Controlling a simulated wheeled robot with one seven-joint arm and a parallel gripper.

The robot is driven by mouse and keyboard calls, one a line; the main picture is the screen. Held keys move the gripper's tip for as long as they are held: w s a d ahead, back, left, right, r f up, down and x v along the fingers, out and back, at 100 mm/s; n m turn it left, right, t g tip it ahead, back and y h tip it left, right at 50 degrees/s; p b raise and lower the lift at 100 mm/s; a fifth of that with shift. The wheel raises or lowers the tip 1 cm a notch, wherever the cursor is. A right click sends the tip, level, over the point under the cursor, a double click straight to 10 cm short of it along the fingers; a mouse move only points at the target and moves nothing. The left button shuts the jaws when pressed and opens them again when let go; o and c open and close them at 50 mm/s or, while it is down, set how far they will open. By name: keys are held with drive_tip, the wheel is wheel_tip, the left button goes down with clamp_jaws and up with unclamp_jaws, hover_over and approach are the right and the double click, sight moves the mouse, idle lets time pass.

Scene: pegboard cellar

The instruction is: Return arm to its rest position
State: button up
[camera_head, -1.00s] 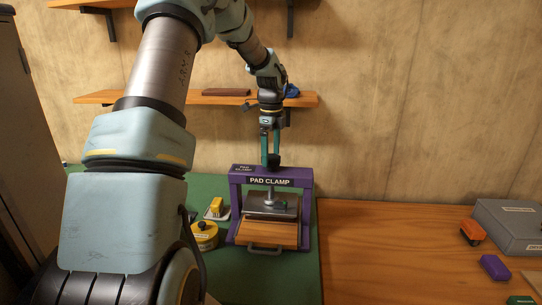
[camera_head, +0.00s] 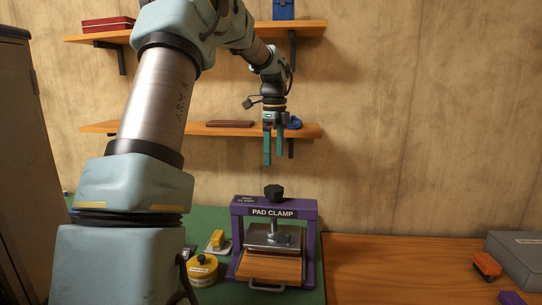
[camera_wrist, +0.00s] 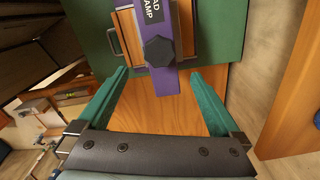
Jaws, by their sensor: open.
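My gripper (camera_head: 273,160) hangs fingers down above the purple pad clamp (camera_head: 311,215), in front of the wall. Its two green fingers are apart with nothing between them. In the wrist view my gripper (camera_wrist: 165,103) is also open, with the purple clamp (camera_wrist: 168,82) and its black knob (camera_wrist: 160,51) beyond the fingertips. In the head view the black knob (camera_head: 273,192) stands on top of the clamp, clear below the fingers. A metal press plate (camera_head: 262,239) and a wooden pad with a handle (camera_head: 270,270) sit inside the clamp frame.
A lower shelf (camera_head: 180,128) with a brown block and blue cloth is behind my gripper. An upper shelf (camera_head: 100,38) is above. A yellow round tin (camera_head: 202,270) stands left of the clamp. A grey box (camera_head: 520,262) and orange item (camera_head: 486,265) are at right. The wooden tabletop between is clear.

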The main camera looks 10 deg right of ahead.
drive_tip(key=s+a+f+n, duration=0.6)
drive_tip(key=s+a+n, duration=0.2)
drive_tip(key=s+n, duration=0.3)
drive_tip(key=s+a+f+n+t, duration=0.1)
drive_tip(key=s+a+f+n, duration=0.5)
drive_tip(key=s+a+n, duration=0.3)
drive_tip(key=s+n, duration=0.3)
drive_tip(key=s, duration=0.1)
drive_tip(key=shift+s+a+f+t, duration=0.2)
drive_tip(key=shift+s+t, duration=0.05)
drive_tip(key=shift+t, duration=0.05)
idle(2.3)
